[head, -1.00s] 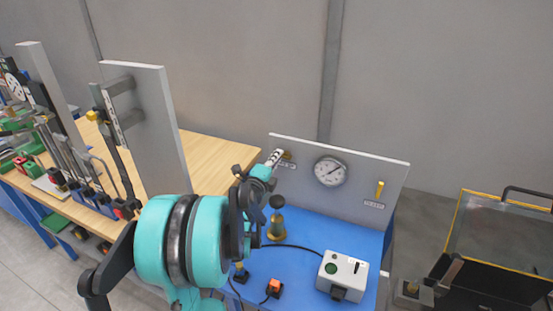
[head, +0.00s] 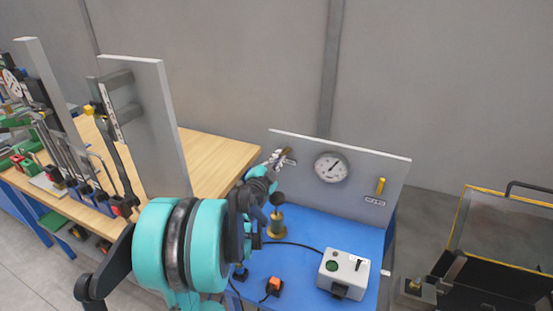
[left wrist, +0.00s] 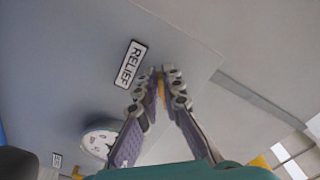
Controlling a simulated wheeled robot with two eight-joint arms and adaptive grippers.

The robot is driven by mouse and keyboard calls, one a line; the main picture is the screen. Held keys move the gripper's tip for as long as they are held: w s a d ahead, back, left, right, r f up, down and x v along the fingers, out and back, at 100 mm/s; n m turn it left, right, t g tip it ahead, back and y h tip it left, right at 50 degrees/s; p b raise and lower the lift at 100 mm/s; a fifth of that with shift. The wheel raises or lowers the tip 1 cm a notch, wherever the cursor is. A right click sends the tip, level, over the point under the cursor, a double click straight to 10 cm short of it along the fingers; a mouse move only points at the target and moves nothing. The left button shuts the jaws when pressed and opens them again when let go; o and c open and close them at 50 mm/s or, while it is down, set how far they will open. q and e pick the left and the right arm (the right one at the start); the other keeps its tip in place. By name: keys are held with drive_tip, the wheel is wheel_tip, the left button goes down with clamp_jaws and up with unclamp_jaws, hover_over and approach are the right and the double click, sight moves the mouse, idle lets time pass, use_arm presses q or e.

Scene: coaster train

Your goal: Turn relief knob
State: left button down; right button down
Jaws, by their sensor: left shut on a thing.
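The relief knob (head: 288,152) is a small yellow-brown part at the upper left of the grey upright panel (head: 350,150). My left gripper (head: 280,157) reaches it from the left and is shut on it. In the left wrist view the fingertips (left wrist: 160,84) close around a yellow sliver of the knob (left wrist: 161,92); the fingers hide most of it. The white RELIEF label (left wrist: 131,63) is beside the fingertips. My right gripper is in neither view.
A round gauge (head: 331,168) and a yellow lever (head: 380,186) are right of the knob on the panel. A brass-based post (head: 276,224) and a white box (head: 343,272) stand on the blue bench (head: 315,232). A black, yellow-edged case (head: 500,240) is far right.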

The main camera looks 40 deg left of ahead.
use_arm(q)
drive_tip(key=shift+w+d+r+n, duration=0.1)
drive_tip(key=shift+w+d+n, duration=0.1)
drive_tip(key=shift+n, duration=0.3)
drive_tip(key=c, duration=1.6)
unclamp_jaws()
drive_tip(key=v, duration=1.2)
drive_tip(key=shift+w, duration=0.1)
